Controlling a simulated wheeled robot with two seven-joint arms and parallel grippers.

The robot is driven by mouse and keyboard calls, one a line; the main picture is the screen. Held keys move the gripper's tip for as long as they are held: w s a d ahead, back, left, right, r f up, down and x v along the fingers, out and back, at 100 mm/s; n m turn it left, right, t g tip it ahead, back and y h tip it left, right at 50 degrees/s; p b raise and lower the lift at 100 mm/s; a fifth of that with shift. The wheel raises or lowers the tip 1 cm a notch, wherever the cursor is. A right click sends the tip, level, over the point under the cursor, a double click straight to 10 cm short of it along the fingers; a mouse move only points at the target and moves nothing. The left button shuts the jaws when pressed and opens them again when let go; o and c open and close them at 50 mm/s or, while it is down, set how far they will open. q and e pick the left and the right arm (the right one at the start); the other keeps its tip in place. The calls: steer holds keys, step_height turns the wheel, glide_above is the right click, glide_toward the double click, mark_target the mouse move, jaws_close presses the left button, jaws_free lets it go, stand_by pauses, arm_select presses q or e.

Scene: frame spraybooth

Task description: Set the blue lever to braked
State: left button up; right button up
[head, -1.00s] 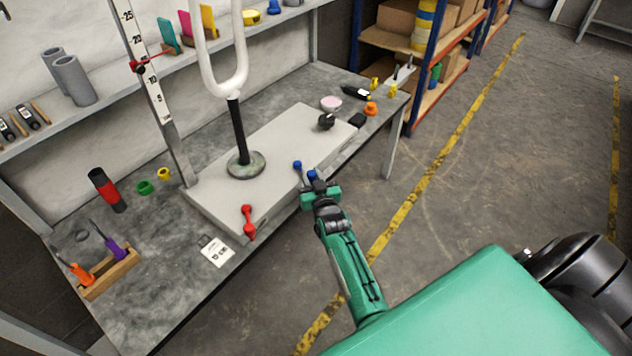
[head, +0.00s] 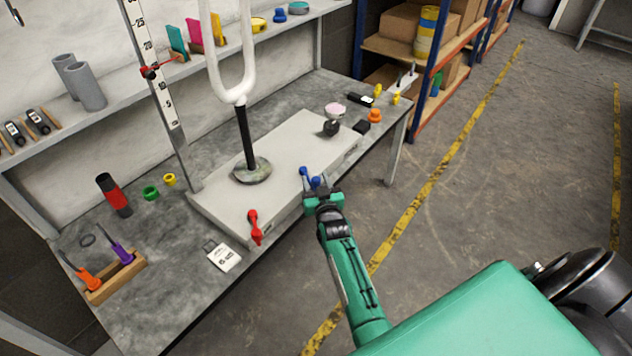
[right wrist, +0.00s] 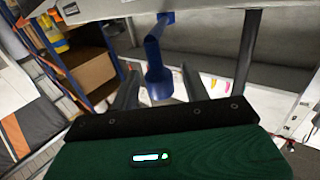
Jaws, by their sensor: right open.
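The blue lever (head: 304,172) is on the front edge of the grey slab on the bench, to the right of the red lever (head: 255,228). My right gripper (head: 316,190) is at its outer end, off the front of the slab. In the right wrist view the blue lever's rounded end (right wrist: 158,82) lies between the open dark fingers (right wrist: 160,88), with gaps on both sides and no clear contact. The lever's markings cannot be read. My left gripper is not in view.
The slab (head: 215,207) bears a black post (head: 246,137) with a white fork on top. A dark knobbed part (head: 332,128) stands at its far right end. A white card (head: 224,257) lies at the bench front. Open floor lies to the right of the bench.

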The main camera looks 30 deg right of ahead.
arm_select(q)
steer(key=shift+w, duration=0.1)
arm_select(e)
steer(key=shift+s, duration=0.1)
steer(key=shift+s+f, duration=0.1)
steer(key=shift+s, duration=0.15)
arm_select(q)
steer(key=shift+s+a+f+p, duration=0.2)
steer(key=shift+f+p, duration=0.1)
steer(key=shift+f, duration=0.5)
arm_select(e)
steer(key=v, duration=1.3)
